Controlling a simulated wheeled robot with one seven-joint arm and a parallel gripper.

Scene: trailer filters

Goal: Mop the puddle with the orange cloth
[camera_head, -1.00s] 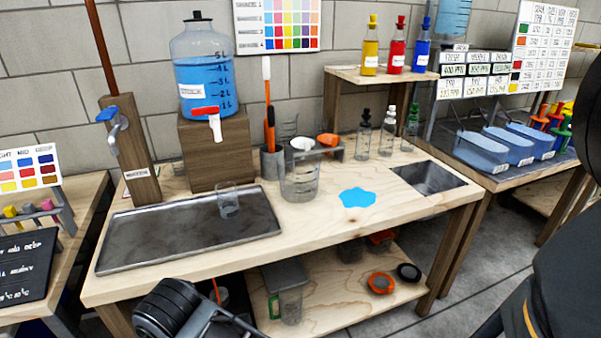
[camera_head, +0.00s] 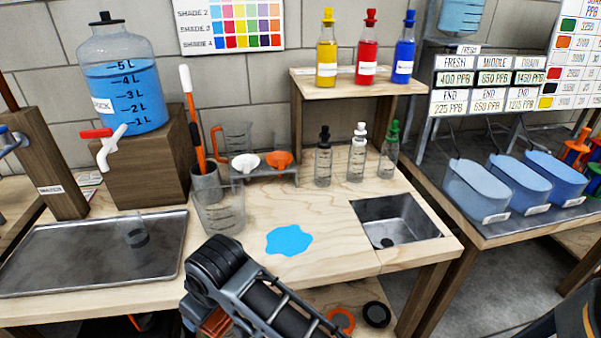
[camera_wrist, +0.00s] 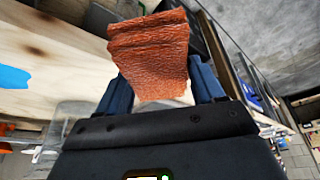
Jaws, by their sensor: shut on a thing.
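The blue puddle (camera_head: 289,240) lies on the wooden worktop between the clear beaker and the sink. It also shows at the left edge of the wrist view (camera_wrist: 14,78). The orange cloth (camera_wrist: 152,50) is folded and held between the fingers of my gripper (camera_wrist: 163,84), which is shut on it. In the head view a small part of the cloth (camera_head: 215,321) shows below my wrist, in front of the worktop's front edge. The fingertips are hidden there by my arm. The cloth is apart from the puddle.
A clear beaker (camera_head: 219,208) stands left of the puddle, and a metal sink (camera_head: 398,222) is set in the top to its right. A metal tray (camera_head: 95,255) with a small beaker lies at the left. Bottles (camera_head: 357,153) stand behind. The worktop around the puddle is clear.

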